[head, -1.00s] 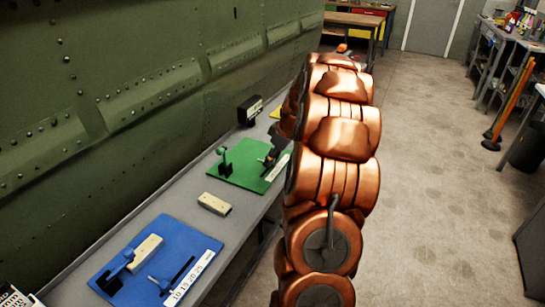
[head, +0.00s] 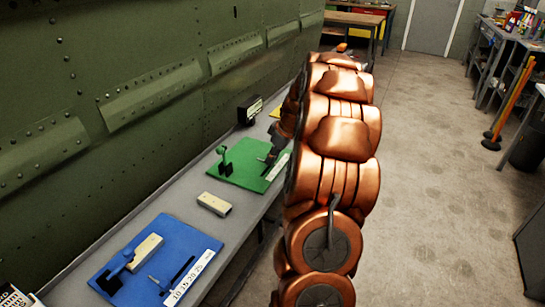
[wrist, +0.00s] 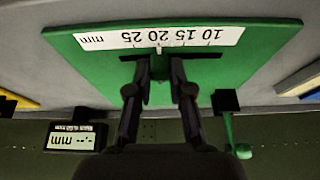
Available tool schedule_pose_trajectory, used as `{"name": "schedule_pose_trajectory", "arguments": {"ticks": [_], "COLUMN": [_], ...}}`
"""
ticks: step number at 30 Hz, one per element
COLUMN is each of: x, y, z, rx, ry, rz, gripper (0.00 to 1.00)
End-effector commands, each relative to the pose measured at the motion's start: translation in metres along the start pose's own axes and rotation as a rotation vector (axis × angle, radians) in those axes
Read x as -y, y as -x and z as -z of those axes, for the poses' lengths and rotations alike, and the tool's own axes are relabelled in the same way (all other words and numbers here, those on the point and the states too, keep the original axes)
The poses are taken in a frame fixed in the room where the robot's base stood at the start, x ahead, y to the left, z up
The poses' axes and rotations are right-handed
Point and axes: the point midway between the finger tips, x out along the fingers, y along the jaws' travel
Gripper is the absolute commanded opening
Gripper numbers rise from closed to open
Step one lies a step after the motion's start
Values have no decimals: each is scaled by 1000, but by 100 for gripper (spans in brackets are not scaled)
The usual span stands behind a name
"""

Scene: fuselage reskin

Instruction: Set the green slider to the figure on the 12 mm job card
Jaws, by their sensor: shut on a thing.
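The green board (head: 235,178) lies on the bench; it fills much of the wrist view (wrist: 90,62). It carries a white strip (wrist: 215,37) marked 10, 15, 20, 25 and mm, upside down in the wrist view, and a dark slot (wrist: 205,55). My gripper (wrist: 159,72) is shut on the green slider, whose small part shows between the fingertips at the slot, near the middle of the strip. In the head view my arm hides most of the gripper. No job card is legible.
A black readout (wrist: 75,137) shows dashes and mm beside the green board. A green lever (wrist: 236,135) stands on the board's wall side. A blue board (head: 135,262) and a cream block (head: 214,203) lie nearer on the bench. The green riveted panel (head: 110,90) rises behind.

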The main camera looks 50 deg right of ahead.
Motion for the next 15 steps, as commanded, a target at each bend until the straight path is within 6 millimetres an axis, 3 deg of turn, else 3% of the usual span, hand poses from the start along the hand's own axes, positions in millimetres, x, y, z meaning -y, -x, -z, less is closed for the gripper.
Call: {"name": "schedule_pose_trajectory", "arguments": {"ticks": [15], "x": [24], "y": [0], "z": [-1], "rx": [0], "ry": [-1], "rz": [1], "gripper": [0]}}
